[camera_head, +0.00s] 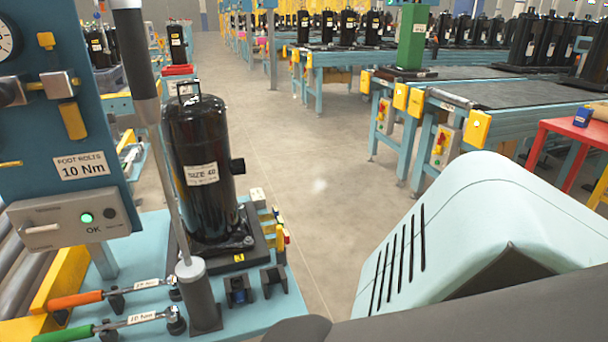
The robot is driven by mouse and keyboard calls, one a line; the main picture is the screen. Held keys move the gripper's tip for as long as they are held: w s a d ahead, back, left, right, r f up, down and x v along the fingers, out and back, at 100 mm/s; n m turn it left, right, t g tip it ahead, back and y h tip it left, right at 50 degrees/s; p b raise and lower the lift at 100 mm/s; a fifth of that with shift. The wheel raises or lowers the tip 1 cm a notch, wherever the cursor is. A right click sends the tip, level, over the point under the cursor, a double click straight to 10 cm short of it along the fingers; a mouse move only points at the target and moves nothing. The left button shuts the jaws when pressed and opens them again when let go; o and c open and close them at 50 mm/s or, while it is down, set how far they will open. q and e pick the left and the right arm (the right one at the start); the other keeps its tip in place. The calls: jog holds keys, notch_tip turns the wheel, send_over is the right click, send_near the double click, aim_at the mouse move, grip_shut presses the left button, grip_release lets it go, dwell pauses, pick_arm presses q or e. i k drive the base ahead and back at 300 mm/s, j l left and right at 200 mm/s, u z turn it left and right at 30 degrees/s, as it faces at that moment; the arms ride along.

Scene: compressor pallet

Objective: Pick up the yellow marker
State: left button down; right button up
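Small yellow pieces (277,215) stand in a row along the right side of the black compressor, near a small red-tipped item (286,238). They are too small to tell whether one is the yellow marker. The black compressor (203,165), labelled "SIZE 40", stands upright on a dark base on the teal bench (258,315). Neither of my grippers is in view, so I cannot see how they stand relative to these things.
An orange-handled tool (75,300) and a green-handled tool (65,333) lie at the bench's front left. A grey pole (155,120) rises before the compressor. A blue panel (60,110) stands left. A red table (580,130) is far right. The middle floor (310,180) is clear.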

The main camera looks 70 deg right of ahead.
aim_at(279, 228)
jog(key=k+l+z, duration=0.1)
jog(key=z, duration=1.65)
